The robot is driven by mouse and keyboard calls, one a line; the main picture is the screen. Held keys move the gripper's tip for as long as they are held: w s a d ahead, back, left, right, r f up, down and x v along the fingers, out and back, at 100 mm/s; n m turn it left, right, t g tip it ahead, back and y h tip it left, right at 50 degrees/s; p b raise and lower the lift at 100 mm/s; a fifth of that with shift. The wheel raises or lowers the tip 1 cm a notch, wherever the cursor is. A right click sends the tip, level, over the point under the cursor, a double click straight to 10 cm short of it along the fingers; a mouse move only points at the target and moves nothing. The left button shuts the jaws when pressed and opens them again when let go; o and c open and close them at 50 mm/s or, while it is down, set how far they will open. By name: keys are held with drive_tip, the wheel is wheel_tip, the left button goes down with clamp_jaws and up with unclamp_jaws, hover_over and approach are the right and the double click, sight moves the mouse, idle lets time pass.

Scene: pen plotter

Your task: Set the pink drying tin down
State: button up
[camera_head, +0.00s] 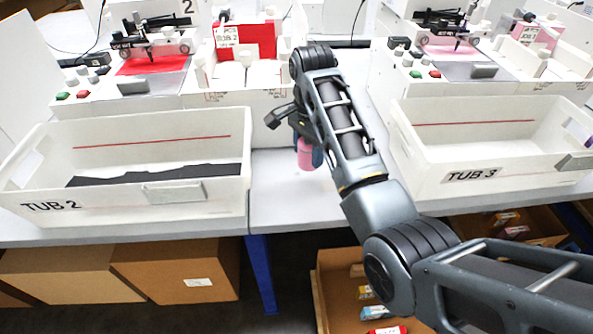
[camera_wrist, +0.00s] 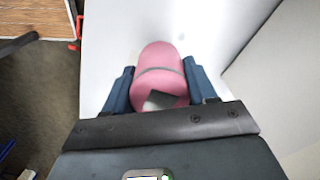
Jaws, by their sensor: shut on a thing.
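The pink drying tin (camera_head: 305,156) shows in the head view between tub 2 and tub 3, over the white table (camera_head: 283,196). My gripper (camera_head: 311,152) is around it, partly hidden by my arm. In the wrist view the tin (camera_wrist: 160,72) is a pink cylinder with a grey band and a dark grey patch. The blue fingers of my gripper (camera_wrist: 160,88) are shut on its two sides. I cannot tell whether the tin's base touches the table.
Tub 2 (camera_head: 222,190), holding black material, stands to the left. Tub 3 (camera_head: 420,178) stands to the right. Plotters with red paper (camera_head: 152,65) and pink paper (camera_head: 452,48) stand behind. Bare table lies between the tubs. Cardboard boxes (camera_head: 180,270) are below.

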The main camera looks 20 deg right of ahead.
drive_tip(key=a+f, duration=0.1)
drive_tip(key=w+a, duration=0.1)
drive_tip(key=shift+w+a+f, duration=0.2)
drive_tip(key=shift+a+f, duration=0.2)
drive_tip(key=shift+f, duration=2.05)
drive_tip(key=shift+f, duration=0.15)
drive_tip(key=o, duration=1.1)
wheel_tip(320, 180, up, 12)
drive_tip(key=p, duration=0.1)
drive_tip(key=shift+r, duration=0.2)
